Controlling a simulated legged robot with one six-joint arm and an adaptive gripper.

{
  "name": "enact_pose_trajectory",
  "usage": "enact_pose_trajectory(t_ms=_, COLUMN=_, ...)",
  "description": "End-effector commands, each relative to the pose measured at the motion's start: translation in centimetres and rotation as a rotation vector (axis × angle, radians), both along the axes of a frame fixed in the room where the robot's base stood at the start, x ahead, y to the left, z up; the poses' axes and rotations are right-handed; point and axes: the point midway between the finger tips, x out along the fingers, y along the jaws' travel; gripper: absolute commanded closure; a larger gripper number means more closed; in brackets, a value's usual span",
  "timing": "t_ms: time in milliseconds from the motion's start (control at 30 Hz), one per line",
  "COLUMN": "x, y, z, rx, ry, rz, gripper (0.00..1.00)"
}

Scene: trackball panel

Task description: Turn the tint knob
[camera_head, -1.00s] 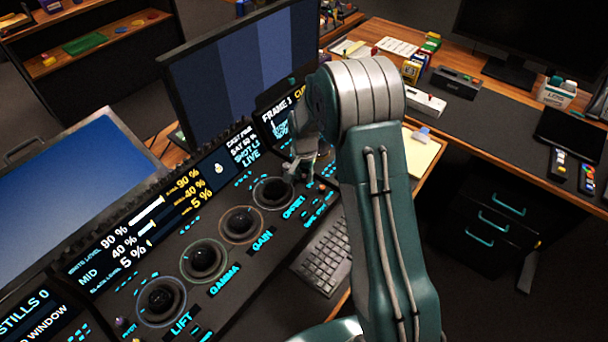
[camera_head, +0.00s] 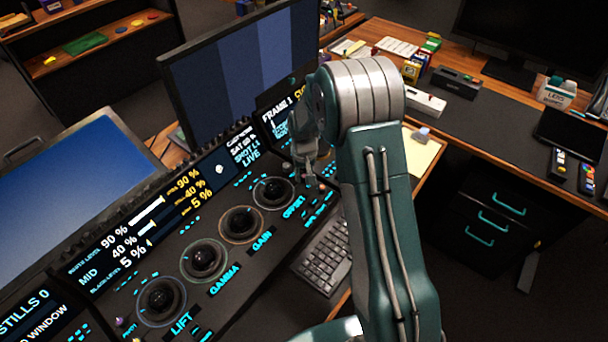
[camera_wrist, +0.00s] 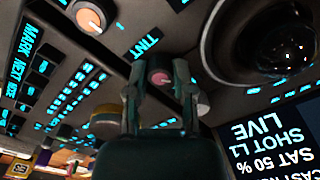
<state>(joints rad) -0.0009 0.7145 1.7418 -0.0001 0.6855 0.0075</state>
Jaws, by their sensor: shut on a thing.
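The tint knob (camera_wrist: 160,78) is a small round knob with a pinkish face, beside the TINT label on the dark panel. In the wrist view it sits between the two fingers of my gripper (camera_wrist: 158,88), which are shut on it. In the head view my gripper (camera_head: 312,172) is at the panel's far right end, beyond the OFFSET trackball (camera_head: 272,192). The knob itself cannot be made out there, as my gripper and arm cover that area.
A pale knob with an orange face (camera_wrist: 89,16) is on the panel nearby. A large dark trackball (camera_wrist: 275,40) lies close on the other side. A keyboard (camera_head: 323,256) lies in front of the panel, and a monitor (camera_head: 240,70) stands behind it.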

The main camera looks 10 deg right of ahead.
Motion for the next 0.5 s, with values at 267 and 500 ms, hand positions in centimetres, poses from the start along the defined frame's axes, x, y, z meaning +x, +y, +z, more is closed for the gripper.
enact_pose_trajectory(t_ms=267, x=0.05, y=0.07, z=-0.12, rx=0.001, ry=-0.002, rz=0.053, gripper=1.0)
enact_pose_trajectory(t_ms=500, x=0.05, y=0.07, z=-0.12, rx=0.001, ry=-0.002, rz=0.055, gripper=1.0)
